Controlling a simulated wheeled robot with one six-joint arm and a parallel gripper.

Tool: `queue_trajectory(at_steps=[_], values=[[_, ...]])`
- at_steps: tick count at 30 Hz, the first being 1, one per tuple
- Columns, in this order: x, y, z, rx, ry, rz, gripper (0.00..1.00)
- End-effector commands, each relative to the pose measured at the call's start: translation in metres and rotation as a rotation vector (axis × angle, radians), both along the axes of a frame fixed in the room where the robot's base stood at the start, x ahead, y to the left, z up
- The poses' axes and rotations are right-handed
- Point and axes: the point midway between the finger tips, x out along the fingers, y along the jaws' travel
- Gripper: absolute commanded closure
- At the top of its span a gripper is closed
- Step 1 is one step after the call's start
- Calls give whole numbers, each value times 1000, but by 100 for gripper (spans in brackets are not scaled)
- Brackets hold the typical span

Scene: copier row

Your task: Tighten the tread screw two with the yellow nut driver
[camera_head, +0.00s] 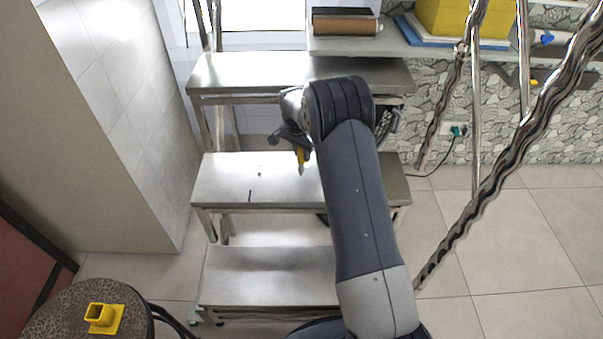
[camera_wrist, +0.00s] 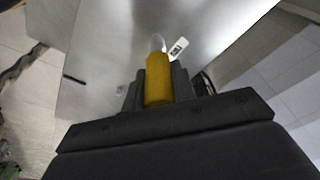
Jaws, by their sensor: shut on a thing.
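My gripper (camera_head: 292,142) is shut on the yellow nut driver (camera_head: 300,155) and holds it over the middle metal tread (camera_head: 228,178) of the steps. The driver points down in the head view, its pale tip (camera_head: 301,169) low over the tread; I cannot tell if it touches. In the wrist view the yellow handle (camera_wrist: 159,80) sits between the dark fingers, and its pale tip (camera_wrist: 157,43) shows against the grey tread (camera_wrist: 105,45). A small mark, perhaps a screw head (camera_head: 259,174), is on the tread left of the driver. I cannot tell which is screw two.
An upper tread (camera_head: 240,75) and a lower tread (camera_head: 265,275) lie above and below. A yellow square socket holder (camera_head: 103,319) stands on a round patterned stool (camera_head: 65,305). Twisted metal rails (camera_head: 500,160) run on the right. A small white label (camera_wrist: 179,48) lies near the driver tip.

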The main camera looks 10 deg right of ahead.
Motion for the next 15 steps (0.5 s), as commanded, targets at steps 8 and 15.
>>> queue_trajectory(at_steps=[8, 15], values=[[0, 0, 1, 0, 0, 282, 100], [1, 0, 1, 0, -1, 520, 100]])
